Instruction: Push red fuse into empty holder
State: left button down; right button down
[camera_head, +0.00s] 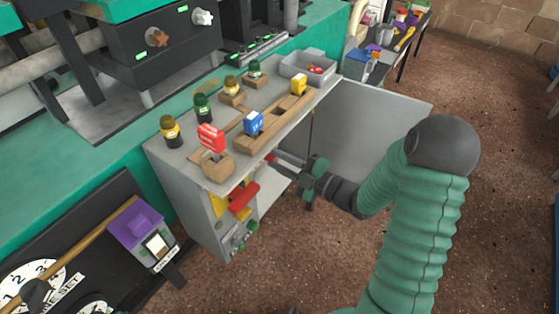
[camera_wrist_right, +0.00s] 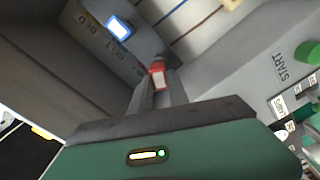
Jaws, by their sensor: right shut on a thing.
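My right gripper (camera_head: 279,159) reaches in from the right at the open front of the grey cabinet (camera_head: 190,215). It is shut on a small red fuse (camera_wrist_right: 157,75), which shows between the fingertips in the right wrist view. Only a red tip of the fuse (camera_head: 269,158) shows in the head view. Beyond it, in the wrist view, is a grey panel lettered BELT and BED with a blue-framed bright square (camera_wrist_right: 119,28). I cannot make out which holder is empty. My left gripper is not in view.
The cabinet's grey door (camera_head: 375,125) stands open behind my right gripper. On the top are red (camera_head: 211,137), blue (camera_head: 253,123) and yellow (camera_head: 299,84) tagged plugs, several capped pieces and a grey bin (camera_head: 295,72). A red handle-like part (camera_head: 243,196) is below. A green START button (camera_wrist_right: 308,53) is at right.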

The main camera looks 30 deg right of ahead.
aim_at(276, 159)
jog(key=shift+x, duration=1.8)
jog(key=c, duration=1.2)
grip_release()
jog(key=shift+v, duration=2.75)
